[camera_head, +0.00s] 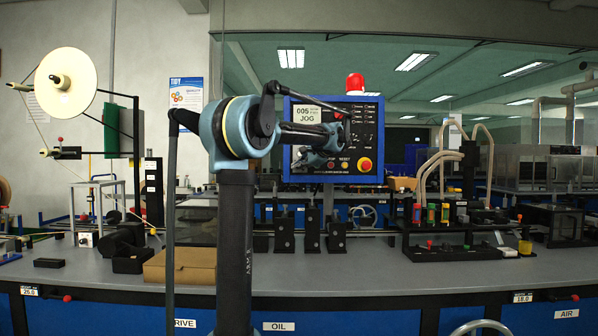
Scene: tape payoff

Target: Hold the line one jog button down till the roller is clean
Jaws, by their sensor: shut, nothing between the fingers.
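The blue-framed control panel (376,142) stands beyond my arm, with a lit display (307,114) reading "005" and "JOG". My gripper (312,160) is shut and empty in front of the lower left of the panel face. It hides part of the lower row of buttons, so I cannot see a jog button or tell whether the fingertips touch one. A red push-button (365,163) shows at the panel's lower right. A large cream reel (65,82) hangs at the left, with small rollers below it. I cannot tell which roller is meant or how clean it is.
A red lamp (355,83) tops the panel. A cardboard box (181,266) and a small black block (49,263) lie on the grey bench (400,275). A hose fixture (450,210) stands at the right. The bench's front middle is clear.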

